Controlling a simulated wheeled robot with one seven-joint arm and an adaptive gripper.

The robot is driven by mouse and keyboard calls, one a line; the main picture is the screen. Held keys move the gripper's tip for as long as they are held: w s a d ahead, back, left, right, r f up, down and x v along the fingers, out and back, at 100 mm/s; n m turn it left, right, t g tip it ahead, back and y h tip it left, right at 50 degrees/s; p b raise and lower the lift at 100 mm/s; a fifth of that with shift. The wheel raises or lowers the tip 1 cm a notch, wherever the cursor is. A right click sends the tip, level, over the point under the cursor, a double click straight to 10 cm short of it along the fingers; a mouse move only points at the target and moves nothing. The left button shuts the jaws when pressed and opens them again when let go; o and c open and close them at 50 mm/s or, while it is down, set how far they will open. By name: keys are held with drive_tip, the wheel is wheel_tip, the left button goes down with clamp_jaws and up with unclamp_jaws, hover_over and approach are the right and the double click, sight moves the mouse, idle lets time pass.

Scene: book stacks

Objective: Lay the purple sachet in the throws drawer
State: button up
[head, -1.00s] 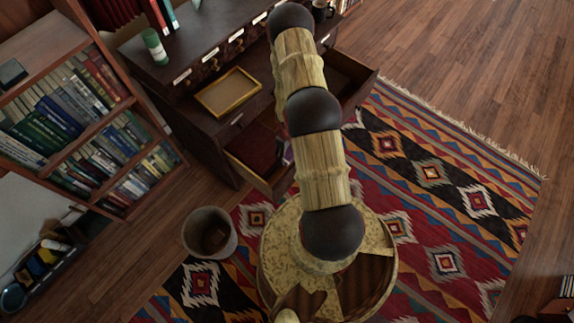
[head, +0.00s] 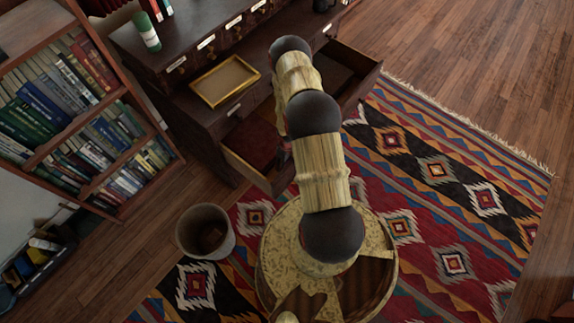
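Two drawers of the dark wooden cabinet stand open. The left one (head: 235,162) has a dark red inside and shows to the left of my arm. The right one (head: 362,88) has a dark inside and shows behind and to the right of my arm. I cannot read which is the throws drawer. My arm reaches down over the cabinet front, and its links hide most of my gripper. Only a small dark part (head: 284,153) shows at the arm's left edge, beside the left drawer. I cannot see the fingertips, and no purple sachet is clearly visible.
A yellow-rimmed tray (head: 225,81) lies on the cabinet's ledge, with a green-and-white cylinder (head: 146,32) behind it. A bookcase (head: 75,120) stands at left. A waste bin (head: 205,232) stands on the floor near my base. The patterned rug (head: 440,190) is clear at right.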

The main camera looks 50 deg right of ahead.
drive_tip(key=shift+f, duration=0.4)
drive_tip(key=shift+f+b, duration=0.4)
drive_tip(key=shift+f, duration=0.1)
drive_tip(key=shift+f, duration=0.15)
drive_tip(key=o, duration=1.1)
drive_tip(key=shift+o, duration=0.2)
